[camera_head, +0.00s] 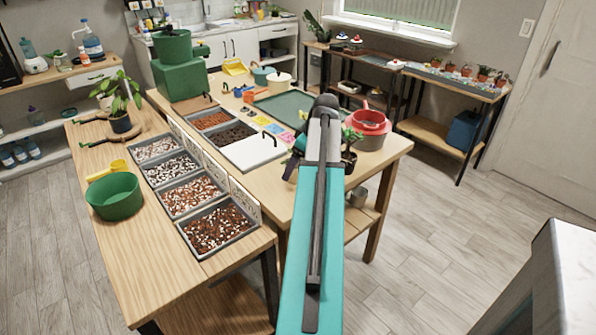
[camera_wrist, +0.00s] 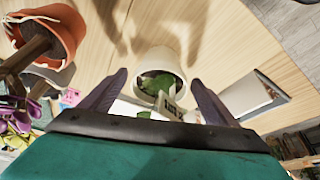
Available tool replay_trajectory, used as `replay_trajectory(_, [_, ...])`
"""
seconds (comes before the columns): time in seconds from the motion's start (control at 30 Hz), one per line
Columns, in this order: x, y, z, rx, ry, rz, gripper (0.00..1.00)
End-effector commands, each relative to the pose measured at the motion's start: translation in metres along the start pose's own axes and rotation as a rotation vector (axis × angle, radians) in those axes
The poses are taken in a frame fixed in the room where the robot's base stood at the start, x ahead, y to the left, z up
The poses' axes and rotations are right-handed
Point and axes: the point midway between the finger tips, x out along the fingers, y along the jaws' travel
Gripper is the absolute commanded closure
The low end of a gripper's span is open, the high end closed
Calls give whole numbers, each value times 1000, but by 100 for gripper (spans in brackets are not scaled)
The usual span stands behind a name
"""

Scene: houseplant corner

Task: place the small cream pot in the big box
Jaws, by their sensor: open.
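A small cream pot (camera_wrist: 160,62) shows in the wrist view, with green leaves and a pale printed tag in front of its mouth. My gripper (camera_wrist: 158,80) is open, with one finger on each side of the pot in the picture. I cannot tell whether either finger touches it. In the head view my arm hides the gripper's fingers and the area around them. A cream pot (camera_head: 280,80) also stands at the back of the table in the head view; I cannot tell whether it is the same one. No container is clearly the big box.
A pale box-like object (camera_wrist: 252,98) lies right of the fingers, and a terracotta pot (camera_wrist: 62,28) is at upper left. In the head view, a red-rimmed pot (camera_head: 371,121) stands near the table's right edge. Trays of pebbles (camera_head: 215,226) line the left side.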

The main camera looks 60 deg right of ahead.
Motion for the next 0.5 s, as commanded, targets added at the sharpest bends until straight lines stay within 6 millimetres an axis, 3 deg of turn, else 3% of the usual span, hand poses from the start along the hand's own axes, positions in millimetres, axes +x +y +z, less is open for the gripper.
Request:
replay_trajectory(0.4, [0, 0, 0, 1, 0, 0, 18])
replay_trajectory(0.5, [0, 0, 0, 1, 0, 0, 35])
